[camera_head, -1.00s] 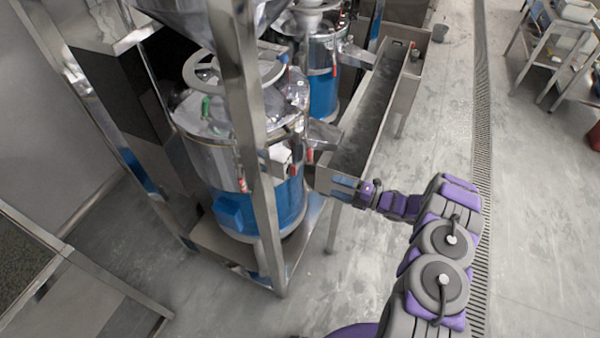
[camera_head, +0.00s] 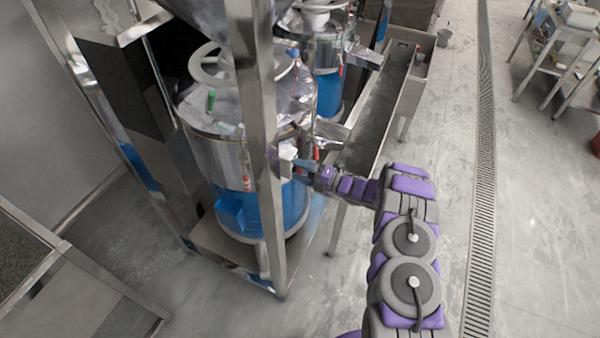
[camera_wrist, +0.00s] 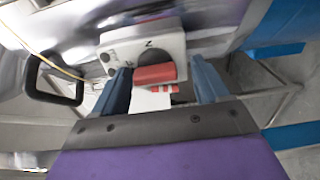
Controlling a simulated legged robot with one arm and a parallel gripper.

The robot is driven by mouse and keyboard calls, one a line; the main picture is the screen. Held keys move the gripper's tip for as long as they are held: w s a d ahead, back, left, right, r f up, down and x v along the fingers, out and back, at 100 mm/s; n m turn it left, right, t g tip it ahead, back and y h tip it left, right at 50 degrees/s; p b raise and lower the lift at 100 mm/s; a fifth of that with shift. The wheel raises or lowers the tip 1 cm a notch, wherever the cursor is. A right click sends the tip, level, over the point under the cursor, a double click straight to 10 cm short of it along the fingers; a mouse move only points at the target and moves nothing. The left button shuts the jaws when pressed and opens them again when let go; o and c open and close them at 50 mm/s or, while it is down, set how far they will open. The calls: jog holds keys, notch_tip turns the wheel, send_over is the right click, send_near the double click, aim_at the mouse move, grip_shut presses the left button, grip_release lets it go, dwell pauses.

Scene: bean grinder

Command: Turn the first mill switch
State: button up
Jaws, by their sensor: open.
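The first mill (camera_head: 222,155) is a steel drum with a blue lower body, at the left of the head view behind a steel frame post. Its switch is a pale box (camera_wrist: 120,45) with a red knob (camera_wrist: 154,74) in the wrist view. The box also shows small beside the post in the head view (camera_head: 287,153). My gripper (camera_wrist: 163,84) is open, with one blue-grey finger on each side of the red knob. I cannot tell whether the fingers touch it. In the head view, my gripper (camera_head: 304,168) is beside the mill, close to the switch box.
The steel post (camera_head: 258,130) stands in front of the mill. A long steel trough (camera_head: 372,120) runs behind my arm. A second mill (camera_head: 328,85) stands farther back. A black handle loop (camera_wrist: 55,82) is left of the switch.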

jog(key=shift+w+d+r, duration=0.15)
jog(key=shift+d+r, duration=0.05)
jog(key=shift+d, duration=0.9)
jog(key=shift+a+f, duration=0.15)
jog(key=shift+a, duration=1)
jog(key=c, duration=0.7)
jog(key=shift+d, duration=0.5)
jog(key=c, duration=0.4)
jog(key=shift+o, duration=0.2)
